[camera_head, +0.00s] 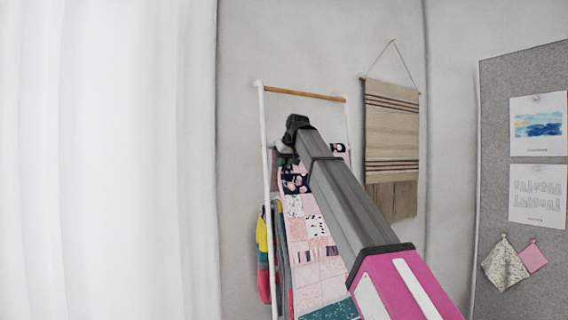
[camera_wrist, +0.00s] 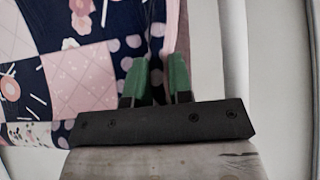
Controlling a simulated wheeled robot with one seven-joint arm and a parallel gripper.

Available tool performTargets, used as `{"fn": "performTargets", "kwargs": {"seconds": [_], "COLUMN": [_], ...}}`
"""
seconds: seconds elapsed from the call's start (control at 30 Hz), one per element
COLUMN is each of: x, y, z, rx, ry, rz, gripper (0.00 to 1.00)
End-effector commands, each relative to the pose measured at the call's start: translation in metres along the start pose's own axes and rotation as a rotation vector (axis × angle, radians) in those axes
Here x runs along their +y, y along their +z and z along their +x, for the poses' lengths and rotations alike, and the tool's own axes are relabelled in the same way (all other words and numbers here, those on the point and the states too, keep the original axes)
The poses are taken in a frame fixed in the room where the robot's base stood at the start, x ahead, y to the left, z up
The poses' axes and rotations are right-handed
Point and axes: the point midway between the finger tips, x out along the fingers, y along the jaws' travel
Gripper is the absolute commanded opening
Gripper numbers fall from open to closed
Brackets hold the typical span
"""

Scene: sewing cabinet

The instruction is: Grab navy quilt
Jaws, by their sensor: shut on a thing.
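The navy quilt (camera_head: 295,182), patterned with floral and dotted navy patches and pink ones, hangs on a white ladder rack in the head view. It fills the upper left of the wrist view (camera_wrist: 40,85). My gripper (camera_wrist: 158,80) has its green fingers shut on a fold at the right edge of the quilt. In the head view my gripper (camera_head: 287,160) is at the rack's upper part, mostly hidden by my own arm, which also covers part of the quilt. Pink and white patches hang below the navy part.
The ladder rack (camera_head: 265,140) has a wooden top rung (camera_head: 300,94) and leans near the grey wall. A yellow, teal and red textile (camera_head: 263,255) hangs at its left. A woven wall hanging (camera_head: 392,140) and a grey pinboard (camera_head: 495,120) are to the right. A white curtain (camera_head: 100,160) is at left.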

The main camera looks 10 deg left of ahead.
Motion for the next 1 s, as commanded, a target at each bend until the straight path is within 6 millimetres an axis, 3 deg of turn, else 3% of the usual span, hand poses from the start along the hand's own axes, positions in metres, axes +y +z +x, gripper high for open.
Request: {"fn": "performTargets", "kwargs": {"seconds": [0.27,0.37,0.8,1.0], "x": [0.000,0.000,0.000,0.000], "y": [-0.016,-0.027,-0.080,-0.080], "z": [-0.016,-0.029,-0.086,-0.093], "rx": [0.002,0.002,0.008,0.003], "ry": [0.000,0.000,-0.002,-0.001], "rz": [-0.001,0.000,0.000,0.000], "gripper": [0.04,0.00,0.00,0.00]}}
